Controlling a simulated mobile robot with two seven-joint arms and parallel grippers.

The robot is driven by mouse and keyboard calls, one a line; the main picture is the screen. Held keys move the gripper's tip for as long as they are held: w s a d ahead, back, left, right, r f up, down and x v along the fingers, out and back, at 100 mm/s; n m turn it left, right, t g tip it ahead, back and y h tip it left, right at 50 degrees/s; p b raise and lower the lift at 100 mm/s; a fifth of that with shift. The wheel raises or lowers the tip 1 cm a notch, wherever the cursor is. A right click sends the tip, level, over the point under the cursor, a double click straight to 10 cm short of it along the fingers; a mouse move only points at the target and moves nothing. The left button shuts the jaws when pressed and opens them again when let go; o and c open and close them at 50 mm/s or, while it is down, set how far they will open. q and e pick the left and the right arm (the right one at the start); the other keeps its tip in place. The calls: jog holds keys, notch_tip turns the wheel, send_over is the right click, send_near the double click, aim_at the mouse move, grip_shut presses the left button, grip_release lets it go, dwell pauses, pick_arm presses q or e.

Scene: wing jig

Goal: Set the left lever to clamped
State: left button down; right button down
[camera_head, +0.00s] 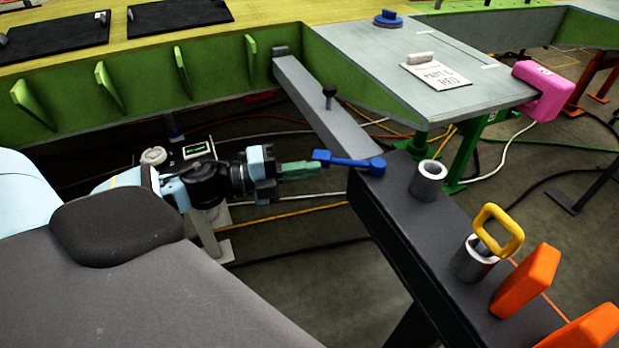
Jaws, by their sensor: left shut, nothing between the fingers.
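A blue lever (350,161) is mounted at the far left end of the dark grey beam. Its round pivot sits on the beam, and its arm points left past the beam's edge. My left gripper (318,167) comes in from the left, shut, with its green fingers at the free end of the lever. The fingertips look close to or touching the lever's end; I cannot tell which. Nothing shows between the fingers. My right gripper is out of view.
On the dark beam (405,235) stand a grey cylinder (428,180), a yellow handle (499,231) in a socket and orange blocks (525,280). Behind are a grey bar (325,112), a grey table (400,60) and a pink block (541,91). Cables lie on the floor.

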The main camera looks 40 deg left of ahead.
pick_arm(q)
jog(key=shift+w+a+r, duration=0.1)
jog(key=shift+w+a, duration=0.55)
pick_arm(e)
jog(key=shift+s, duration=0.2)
